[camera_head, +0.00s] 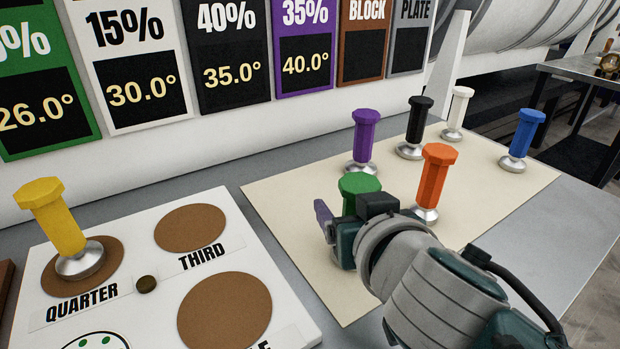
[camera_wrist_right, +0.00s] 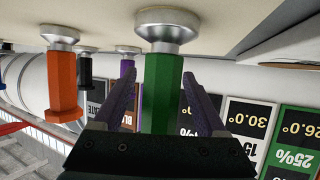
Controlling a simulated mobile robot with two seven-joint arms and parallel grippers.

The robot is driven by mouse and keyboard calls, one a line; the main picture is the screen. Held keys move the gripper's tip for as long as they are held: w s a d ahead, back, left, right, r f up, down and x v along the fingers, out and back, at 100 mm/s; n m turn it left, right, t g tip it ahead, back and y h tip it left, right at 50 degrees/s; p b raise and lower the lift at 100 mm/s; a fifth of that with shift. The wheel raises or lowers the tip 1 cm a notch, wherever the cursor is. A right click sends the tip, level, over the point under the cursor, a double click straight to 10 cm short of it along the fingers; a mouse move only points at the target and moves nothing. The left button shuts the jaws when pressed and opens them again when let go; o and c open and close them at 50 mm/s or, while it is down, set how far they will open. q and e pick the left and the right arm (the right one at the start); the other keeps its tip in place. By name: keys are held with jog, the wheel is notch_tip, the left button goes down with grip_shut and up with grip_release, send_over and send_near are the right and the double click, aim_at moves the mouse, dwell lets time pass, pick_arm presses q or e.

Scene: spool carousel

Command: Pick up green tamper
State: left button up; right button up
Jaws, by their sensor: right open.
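The green tamper (camera_head: 359,184) stands on the cream mat (camera_head: 300,215); in the head view only its green top shows, the rest hidden behind my right gripper (camera_head: 335,222). In the right wrist view, which is upside down, the green tamper (camera_wrist_right: 162,85) has a silver base against the mat and its green handle lies between the two purple fingers of my right gripper (camera_wrist_right: 162,88). The fingers are open, with a gap visible on the right side; whether the left finger touches the handle I cannot tell. My left gripper is not in view.
An orange tamper (camera_head: 434,180) stands close to the right of the green one. Purple (camera_head: 365,138), black (camera_head: 416,125), white (camera_head: 457,110) and blue (camera_head: 522,135) tampers stand farther back. Signs line the back wall.

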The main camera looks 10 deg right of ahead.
grip_shut()
dwell(0.6)
